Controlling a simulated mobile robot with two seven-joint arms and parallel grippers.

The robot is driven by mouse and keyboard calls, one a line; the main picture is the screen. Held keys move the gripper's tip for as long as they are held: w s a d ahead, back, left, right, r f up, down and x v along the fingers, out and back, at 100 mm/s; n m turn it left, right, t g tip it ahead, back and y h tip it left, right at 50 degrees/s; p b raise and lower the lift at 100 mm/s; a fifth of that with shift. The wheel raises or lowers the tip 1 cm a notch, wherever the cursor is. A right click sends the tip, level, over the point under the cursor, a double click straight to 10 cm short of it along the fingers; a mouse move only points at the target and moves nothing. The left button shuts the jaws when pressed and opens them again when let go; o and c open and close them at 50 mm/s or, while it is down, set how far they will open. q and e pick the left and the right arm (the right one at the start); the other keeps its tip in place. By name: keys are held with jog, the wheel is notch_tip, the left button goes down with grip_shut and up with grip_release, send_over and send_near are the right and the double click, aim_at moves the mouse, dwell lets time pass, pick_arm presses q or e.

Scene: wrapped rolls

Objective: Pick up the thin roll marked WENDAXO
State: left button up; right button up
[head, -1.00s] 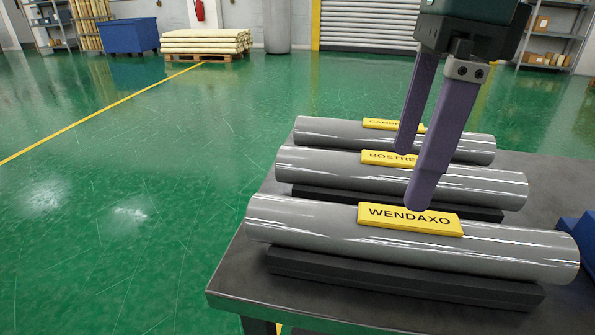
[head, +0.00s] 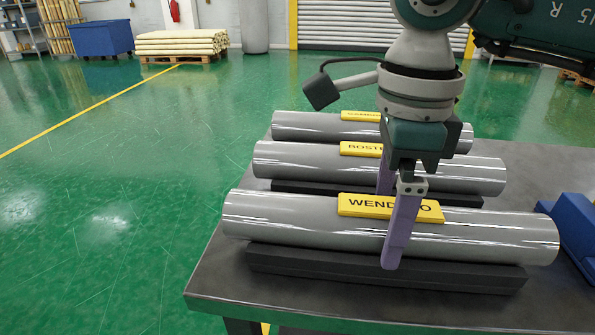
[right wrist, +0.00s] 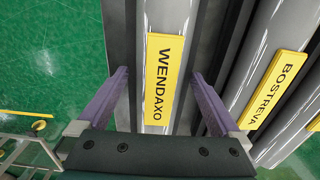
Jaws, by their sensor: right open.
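The WENDAXO roll (head: 290,222) is a grey, shiny roll with a yellow label, lying on a dark cradle (head: 340,266) at the near side of the table. My right gripper (head: 393,225) is open and points down over it. One purple finger hangs in front of the roll's near side, covering part of the label; the other is mostly hidden behind. In the right wrist view the WENDAXO label (right wrist: 163,78) lies between the two spread fingers (right wrist: 160,95), with a finger on each side of the roll. My left gripper is not in view.
The BOSTREVA roll (head: 300,162) lies just behind, close to the far finger, and a third labelled roll (head: 305,126) lies beyond it. A blue object (head: 575,228) stands at the table's right. Bare table (head: 230,275) shows at the front left.

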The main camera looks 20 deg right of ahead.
grip_shut()
dwell(0.8)
jog(key=shift+r, duration=0.1)
